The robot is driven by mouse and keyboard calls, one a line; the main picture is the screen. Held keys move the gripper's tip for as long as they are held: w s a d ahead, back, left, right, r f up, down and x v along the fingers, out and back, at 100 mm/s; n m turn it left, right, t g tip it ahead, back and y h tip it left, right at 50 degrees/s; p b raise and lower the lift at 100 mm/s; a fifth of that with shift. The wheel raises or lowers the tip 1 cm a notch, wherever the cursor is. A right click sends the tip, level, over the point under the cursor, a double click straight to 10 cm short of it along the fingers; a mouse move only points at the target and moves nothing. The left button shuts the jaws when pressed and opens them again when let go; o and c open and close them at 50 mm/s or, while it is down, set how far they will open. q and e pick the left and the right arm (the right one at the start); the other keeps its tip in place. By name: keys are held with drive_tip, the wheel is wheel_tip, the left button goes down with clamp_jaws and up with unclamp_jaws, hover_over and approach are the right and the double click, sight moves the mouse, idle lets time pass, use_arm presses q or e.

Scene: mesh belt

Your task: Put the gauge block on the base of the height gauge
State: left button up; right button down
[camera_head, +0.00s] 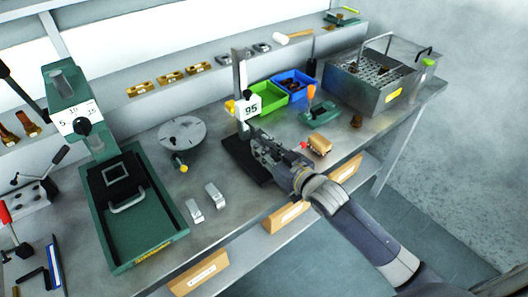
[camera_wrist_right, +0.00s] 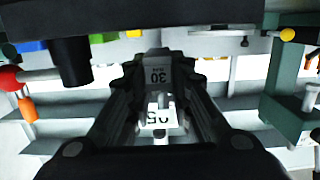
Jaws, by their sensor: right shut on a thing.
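The height gauge stands near the middle of the bench in the head view, with an upright grey column (camera_head: 239,70), a white "95" label (camera_head: 251,106) and a dark flat base (camera_head: 238,158). My right gripper (camera_head: 257,139) is over the base, close to the column. In the right wrist view, it is shut on the gauge block (camera_wrist_right: 158,75), a grey piece marked "30". The "95" label (camera_wrist_right: 160,117) shows between the fingers there. My gripper hides much of the block and base in the head view, so I cannot tell whether they touch. My left gripper is not in view.
Two small silver pieces (camera_head: 215,195) lie left of the base. A round grey plate (camera_head: 183,134) and green press (camera_head: 125,205) stand farther left. Green (camera_head: 268,95) and blue (camera_head: 296,84) bins are behind. A brown block (camera_head: 319,145) sits right of my gripper.

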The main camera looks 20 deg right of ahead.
drive_tip(key=shift+f, duration=0.8)
drive_tip(key=shift+f, duration=0.1)
drive_tip(key=shift+f, duration=0.1)
drive_tip(key=c, duration=1.4)
unclamp_jaws()
drive_tip(key=shift+c, duration=0.2)
